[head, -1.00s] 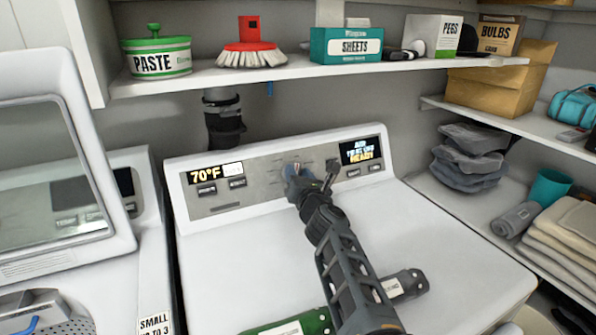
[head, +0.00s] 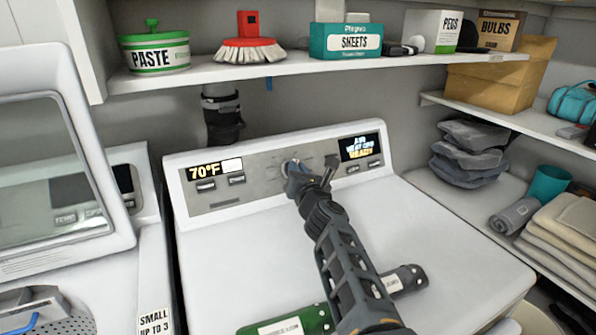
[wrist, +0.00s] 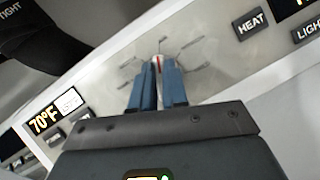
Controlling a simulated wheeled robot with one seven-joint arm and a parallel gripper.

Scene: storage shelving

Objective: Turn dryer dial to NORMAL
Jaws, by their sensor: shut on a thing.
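The dryer (head: 260,235) is white, with a grey control panel (head: 225,200) along its back. The dial (wrist: 157,60) is small and pale with a red line. It sits between the blue fingertips of my gripper (wrist: 157,84) in the wrist view. My gripper (head: 294,172) is shut on the dial at the middle of the panel in the head view. Thin marks fan out around the dial, but their labels are too small to read. The left display (head: 216,170) reads 70°F. The right display (head: 360,147) has text ending in what looks like READY.
The shelf above holds a PASTE tub (head: 155,52), a red brush (head: 249,48) and a SHEETS box (head: 345,42). Folded towels (head: 565,235) lie at right. A washer (head: 75,245) stands at left.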

